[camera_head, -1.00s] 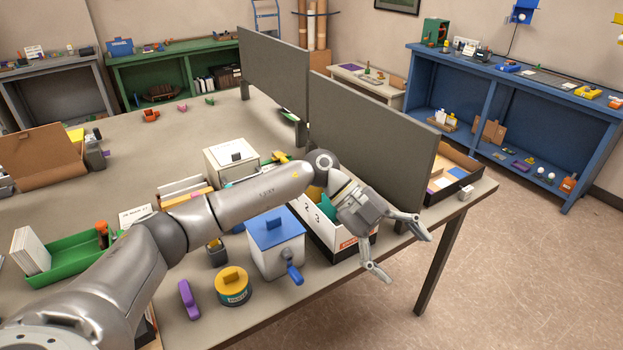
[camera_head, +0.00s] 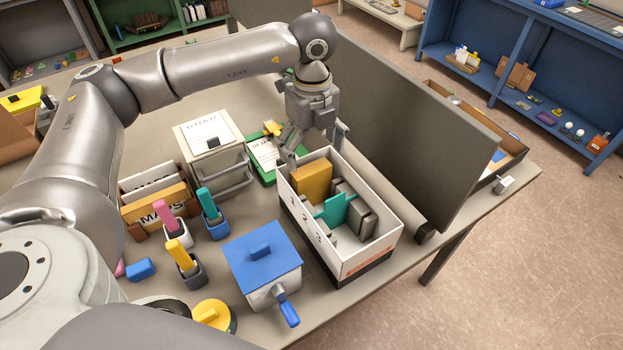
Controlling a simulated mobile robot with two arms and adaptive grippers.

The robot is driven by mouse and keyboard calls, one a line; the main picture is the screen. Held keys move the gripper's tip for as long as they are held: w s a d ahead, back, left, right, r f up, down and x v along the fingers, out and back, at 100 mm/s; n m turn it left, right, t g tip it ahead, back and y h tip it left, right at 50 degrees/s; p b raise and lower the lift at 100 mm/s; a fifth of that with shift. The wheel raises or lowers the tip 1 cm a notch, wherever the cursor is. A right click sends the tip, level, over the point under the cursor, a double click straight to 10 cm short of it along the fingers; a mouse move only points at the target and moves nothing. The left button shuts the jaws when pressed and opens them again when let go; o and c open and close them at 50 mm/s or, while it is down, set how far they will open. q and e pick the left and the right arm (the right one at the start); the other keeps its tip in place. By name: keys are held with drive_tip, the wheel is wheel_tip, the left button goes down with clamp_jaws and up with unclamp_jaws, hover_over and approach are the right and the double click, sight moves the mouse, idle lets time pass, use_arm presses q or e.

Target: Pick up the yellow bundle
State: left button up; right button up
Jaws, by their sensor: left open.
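My left gripper (camera_head: 314,148) points down at the back-left end of the box, just behind and above the yellow bundle. Its fingers are spread and nothing shows between them. I cannot tell whether a finger touches the box rim. My right gripper is out of view.
A tall grey panel (camera_head: 405,140) stands right of the box. A blue-lidded container (camera_head: 262,262) with a handle is in front-left. A beige drawer unit (camera_head: 210,145), a green tray (camera_head: 262,165) and small cups holding coloured sticks (camera_head: 208,205) crowd the left.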

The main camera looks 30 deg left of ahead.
sight(313, 171)
use_arm(q)
drive_tip(key=shift+f, duration=0.45)
drive_tip(key=shift+w+a+f, duration=0.1)
drive_tip(key=shift+f, duration=0.2)
wheel_tip(313, 171, down, 4)
drive_tip(key=p, duration=0.2)
drive_tip(key=shift+w+f+p, duration=0.1)
drive_tip(key=shift+p, duration=0.2)
drive_tip(key=shift+f, duration=0.5)
drive_tip(key=shift+c, duration=1)
drive_tip(key=c, duration=0.8)
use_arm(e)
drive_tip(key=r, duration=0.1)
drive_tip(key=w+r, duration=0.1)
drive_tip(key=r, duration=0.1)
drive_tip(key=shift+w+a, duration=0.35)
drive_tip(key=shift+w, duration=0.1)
